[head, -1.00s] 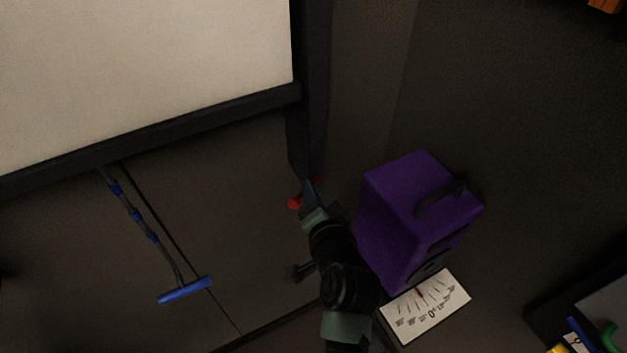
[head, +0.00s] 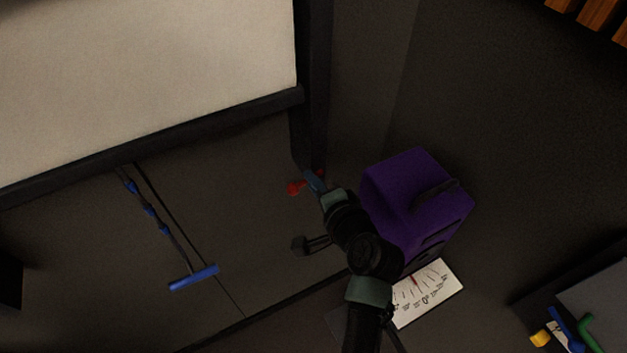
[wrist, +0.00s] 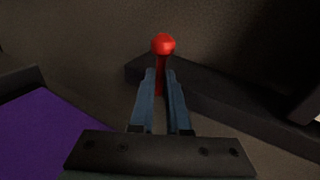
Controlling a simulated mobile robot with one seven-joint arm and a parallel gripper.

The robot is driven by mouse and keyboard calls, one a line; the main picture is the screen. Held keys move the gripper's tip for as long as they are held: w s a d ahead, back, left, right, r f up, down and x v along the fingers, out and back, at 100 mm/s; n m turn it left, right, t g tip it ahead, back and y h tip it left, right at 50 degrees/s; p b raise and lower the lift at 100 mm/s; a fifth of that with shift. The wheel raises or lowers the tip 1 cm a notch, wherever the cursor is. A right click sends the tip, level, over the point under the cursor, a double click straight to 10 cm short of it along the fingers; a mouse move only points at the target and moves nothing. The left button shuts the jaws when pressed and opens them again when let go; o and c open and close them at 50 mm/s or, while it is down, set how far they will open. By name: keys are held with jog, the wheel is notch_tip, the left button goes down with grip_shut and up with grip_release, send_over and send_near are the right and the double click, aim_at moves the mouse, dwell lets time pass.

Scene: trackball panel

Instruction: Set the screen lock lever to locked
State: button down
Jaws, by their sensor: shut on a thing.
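The red lever (head: 295,188) is mounted by the lower end of the dark screen frame post in the head view. In the wrist view the red lever (wrist: 163,46) shows a round knob on top and a stem below it. My gripper (head: 313,181) is at the lever, and in the wrist view my gripper (wrist: 161,92) has its two blue-grey fingers closed around the stem, just below the knob. The lever's base is hidden behind the fingers. The pale screen (head: 150,75) fills the upper left. I see no marking for locked.
A purple box (head: 415,200) with a dark handle stands just right of my arm. A white dial card (head: 428,290) lies below it. A blue T-handle (head: 193,277) hangs on a cord at left. A dark tray with coloured items is at lower right.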

jog(key=c, duration=0.9)
grip_release()
jog(key=b+v, duration=0.3)
jog(key=v, duration=1)
